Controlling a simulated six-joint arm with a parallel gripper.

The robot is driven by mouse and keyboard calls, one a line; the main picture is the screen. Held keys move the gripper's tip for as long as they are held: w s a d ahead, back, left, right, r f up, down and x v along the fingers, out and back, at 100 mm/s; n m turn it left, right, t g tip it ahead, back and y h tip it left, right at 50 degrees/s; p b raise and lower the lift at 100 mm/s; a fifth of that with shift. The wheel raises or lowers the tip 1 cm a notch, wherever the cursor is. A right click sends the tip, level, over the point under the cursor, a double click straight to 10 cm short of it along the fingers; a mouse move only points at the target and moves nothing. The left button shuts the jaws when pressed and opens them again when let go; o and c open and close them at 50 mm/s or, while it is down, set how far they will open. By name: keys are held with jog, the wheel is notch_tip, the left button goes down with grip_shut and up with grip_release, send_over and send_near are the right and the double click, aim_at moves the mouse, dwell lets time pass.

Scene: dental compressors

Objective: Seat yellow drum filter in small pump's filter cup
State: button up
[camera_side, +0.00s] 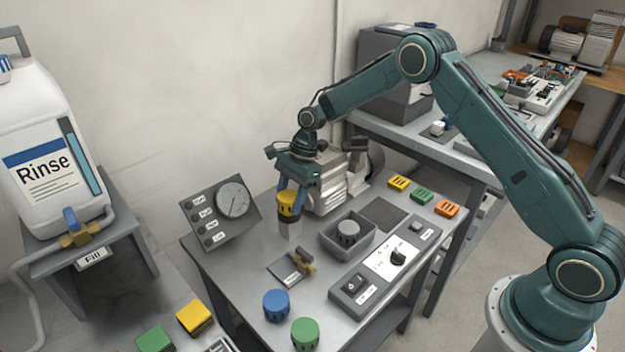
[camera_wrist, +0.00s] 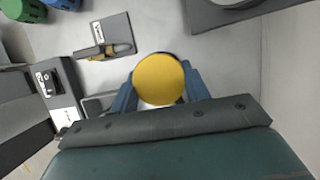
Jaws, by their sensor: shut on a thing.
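The yellow drum filter (camera_side: 288,204) is held between the blue fingers of my gripper (camera_side: 290,200). In the wrist view the filter's round yellow top (camera_wrist: 158,79) fills the space between the two fingers (camera_wrist: 160,88). The small pump (camera_side: 330,185) stands just behind and right of the filter, partly hidden by my gripper.
A blue drum (camera_side: 276,304) and a green drum (camera_side: 305,333) stand near the front. A gauge panel (camera_side: 222,212) stands left. A brass valve on a plate (camera_side: 292,268) lies in front of the cup.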

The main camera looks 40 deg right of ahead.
jog(key=shift+f, duration=0.35)
jog(key=o, duration=0.7)
jog(key=shift+r, duration=0.2)
jog(key=shift+v, duration=5.4)
jog(key=shift+d, duration=0.1)
